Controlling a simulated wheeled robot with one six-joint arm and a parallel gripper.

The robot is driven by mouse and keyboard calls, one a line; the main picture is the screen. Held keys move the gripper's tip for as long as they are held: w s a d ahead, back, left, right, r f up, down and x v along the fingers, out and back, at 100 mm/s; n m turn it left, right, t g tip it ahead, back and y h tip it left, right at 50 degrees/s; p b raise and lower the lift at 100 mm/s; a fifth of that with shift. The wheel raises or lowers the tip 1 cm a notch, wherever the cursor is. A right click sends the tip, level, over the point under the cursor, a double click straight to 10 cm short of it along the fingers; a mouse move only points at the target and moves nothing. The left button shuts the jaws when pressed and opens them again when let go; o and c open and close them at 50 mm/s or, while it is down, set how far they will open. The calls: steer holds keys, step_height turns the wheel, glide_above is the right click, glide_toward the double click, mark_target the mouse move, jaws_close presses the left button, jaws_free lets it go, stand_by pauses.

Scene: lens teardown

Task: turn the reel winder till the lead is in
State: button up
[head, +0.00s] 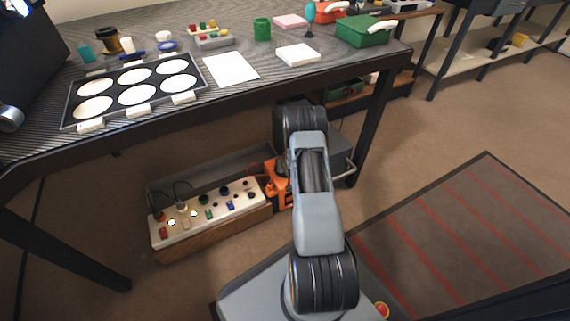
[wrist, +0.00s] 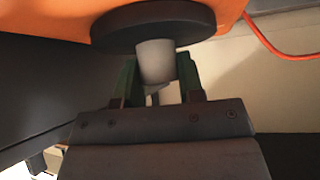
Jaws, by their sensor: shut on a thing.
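The orange reel winder (head: 272,186) sits low under the workbench, at the right end of a box with a control panel. My arm partly covers it in the head view. In the wrist view its orange body (wrist: 60,16) fills the top, with a dark round disc (wrist: 112,30) below it. A pale grey handle (wrist: 156,58) sticks out from the disc. My gripper (wrist: 158,78) is shut on this handle, with one green finger on each side. The orange lead (wrist: 275,51) runs out at the upper right of the wrist view, still outside the reel. The gripper is hidden in the head view.
The control panel (head: 207,213) with several knobs and lit buttons lies left of the winder. The workbench (head: 225,103) stands above, holding a black tray (head: 118,112) with white discs. A bench leg (head: 374,130) stands right of my arm. Open floor and a striped mat (head: 470,230) lie to the right.

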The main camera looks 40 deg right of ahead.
steer(key=shift+c, duration=0.7)
